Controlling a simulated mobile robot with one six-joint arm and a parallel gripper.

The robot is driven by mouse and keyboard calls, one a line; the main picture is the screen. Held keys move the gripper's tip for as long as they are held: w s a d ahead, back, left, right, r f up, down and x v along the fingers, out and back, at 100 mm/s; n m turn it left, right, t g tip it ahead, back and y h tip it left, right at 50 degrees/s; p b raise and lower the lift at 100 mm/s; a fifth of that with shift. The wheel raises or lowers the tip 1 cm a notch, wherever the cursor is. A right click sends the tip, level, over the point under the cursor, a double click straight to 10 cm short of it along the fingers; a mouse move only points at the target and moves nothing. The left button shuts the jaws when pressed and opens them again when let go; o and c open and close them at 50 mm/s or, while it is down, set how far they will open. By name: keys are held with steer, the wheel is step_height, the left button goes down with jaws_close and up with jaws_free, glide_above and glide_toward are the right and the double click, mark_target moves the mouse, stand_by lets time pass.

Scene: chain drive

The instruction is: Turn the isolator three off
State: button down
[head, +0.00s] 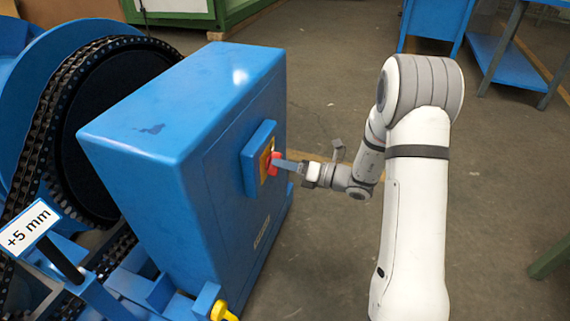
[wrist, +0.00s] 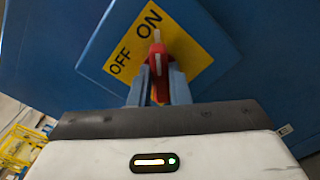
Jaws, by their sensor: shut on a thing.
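The isolator's red handle (wrist: 158,62) sits on a yellow plate marked OFF and ON in the wrist view. The handle's white mark points up at the word ON. In the head view the red handle (head: 273,163) shows on the side of a blue cabinet, on a raised blue box (head: 254,150). My gripper (wrist: 160,84) is shut on the handle, one blue finger on each side of it. It reaches the handle from the right in the head view (head: 277,164). The handle's lower part is hidden between the fingers. No number on the isolator is readable.
The blue cabinet (head: 150,120) stands beside a large wheel with a chain (head: 48,110) at the left. A "+5 mm" sign (head: 30,228) and a yellow part (head: 223,312) are low in front.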

steer(key=shift+a+n, duration=0.1)
steer(key=shift+n, duration=0.2)
steer(key=shift+s+a+n+b, duration=0.15)
steer(key=shift+n+b, duration=1.45)
steer(key=shift+n, duration=1.3)
steer(key=shift+s+n+b, duration=0.1)
steer(key=shift+n+b, duration=1.45)
steer(key=shift+n, duration=1.35)
steer(key=shift+s+a+n+b, duration=0.15)
steer(key=shift+n+b, duration=1.45)
steer(key=shift+n, duration=1.3)
steer(key=c, duration=1.4)
jaws_free()
steer(key=shift+d, duration=0.1)
steer(key=shift+o, duration=0.2)
steer(key=shift+d, duration=0.1)
